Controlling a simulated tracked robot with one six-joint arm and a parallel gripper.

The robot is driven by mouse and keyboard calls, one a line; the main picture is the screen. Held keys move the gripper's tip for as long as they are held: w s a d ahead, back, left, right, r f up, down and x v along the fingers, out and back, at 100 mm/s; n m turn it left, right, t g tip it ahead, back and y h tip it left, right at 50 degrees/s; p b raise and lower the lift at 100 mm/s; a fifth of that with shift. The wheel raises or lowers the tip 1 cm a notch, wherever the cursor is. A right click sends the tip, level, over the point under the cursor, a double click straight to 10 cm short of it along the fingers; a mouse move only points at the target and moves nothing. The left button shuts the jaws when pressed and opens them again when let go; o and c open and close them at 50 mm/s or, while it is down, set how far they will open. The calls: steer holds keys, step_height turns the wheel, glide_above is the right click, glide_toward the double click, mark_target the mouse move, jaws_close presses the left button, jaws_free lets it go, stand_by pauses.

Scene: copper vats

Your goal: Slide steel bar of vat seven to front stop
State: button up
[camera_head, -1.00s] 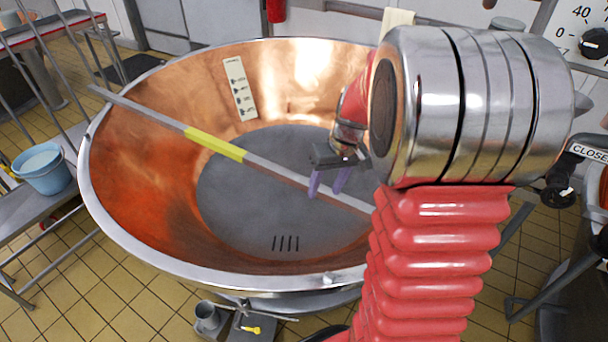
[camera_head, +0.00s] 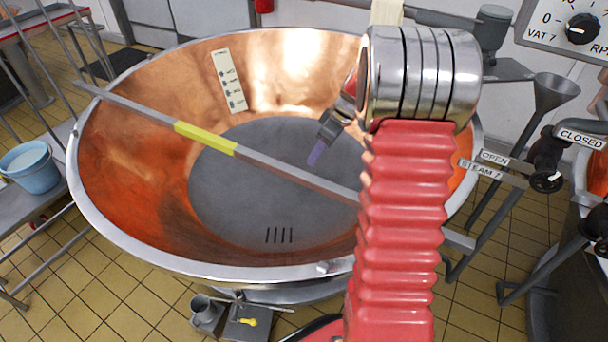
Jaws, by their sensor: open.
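The steel bar (camera_head: 290,174) lies across the top of the copper vat (camera_head: 120,170), from the rim at the upper left down to the right, where my arm hides its far end. A yellow section (camera_head: 205,138) marks part of it.
A blue bucket (camera_head: 31,167) stands on a bench at left. At right are a funnel (camera_head: 553,92), OPEN and CLOSED valve labels and a VAT 7 dial panel (camera_head: 560,28). A grey jug (camera_head: 206,312) is below the near rim. Tiled floor shows in front.

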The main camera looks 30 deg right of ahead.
mark_target(304, 175)
steer(key=x, duration=1.4)
steer(key=shift+s, duration=0.1)
steer(key=shift+c, duration=0.5)
jaws_close()
